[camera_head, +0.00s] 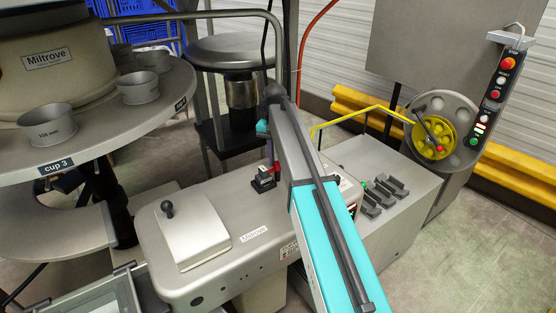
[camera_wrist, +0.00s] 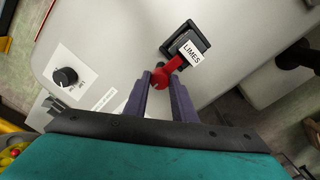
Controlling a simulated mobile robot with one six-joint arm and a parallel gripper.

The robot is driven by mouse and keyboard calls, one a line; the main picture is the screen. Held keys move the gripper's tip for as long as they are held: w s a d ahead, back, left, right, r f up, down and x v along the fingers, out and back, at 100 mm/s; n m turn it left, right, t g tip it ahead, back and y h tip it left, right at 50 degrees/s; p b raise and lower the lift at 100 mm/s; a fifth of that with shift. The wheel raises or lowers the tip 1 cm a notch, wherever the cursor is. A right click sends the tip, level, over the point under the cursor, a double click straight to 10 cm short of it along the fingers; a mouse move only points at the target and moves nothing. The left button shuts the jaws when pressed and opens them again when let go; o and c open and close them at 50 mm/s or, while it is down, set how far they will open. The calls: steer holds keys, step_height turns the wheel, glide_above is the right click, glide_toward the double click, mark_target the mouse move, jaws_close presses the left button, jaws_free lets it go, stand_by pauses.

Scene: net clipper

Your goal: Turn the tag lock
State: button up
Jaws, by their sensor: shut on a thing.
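The tag lock shows in the wrist view as a black block (camera_wrist: 186,38) on the grey machine top, with a white tag reading "LIMES" (camera_wrist: 191,53) and a red lever (camera_wrist: 177,63) ending in a round red knob. My gripper (camera_wrist: 160,79) has its two dark purple fingers on either side of the red knob and is shut on it. The lever points from the block toward my gripper. In the head view the black block (camera_head: 263,184) sits on the machine top, left of my arm; the fingers are small there and partly hidden.
A black dial (camera_wrist: 65,77) on a white plate lies left of the lock in the wrist view. In the head view a hinged cover (camera_head: 190,240) with a black ball knob, a round table (camera_head: 150,110) with cups and a yellow handwheel (camera_head: 430,135) stand around.

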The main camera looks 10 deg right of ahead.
mark_target(276, 162)
steer(key=shift+w, duration=0.1)
steer(key=o, duration=1.1)
steer(key=shift+c, duration=0.2)
step_height(276, 162, up, 14)
steer(key=p, duration=0.7)
steer(key=shift+a+p, duration=0.2)
steer(key=shift+p, duration=0.1)
steer(key=shift+f, duration=0.15)
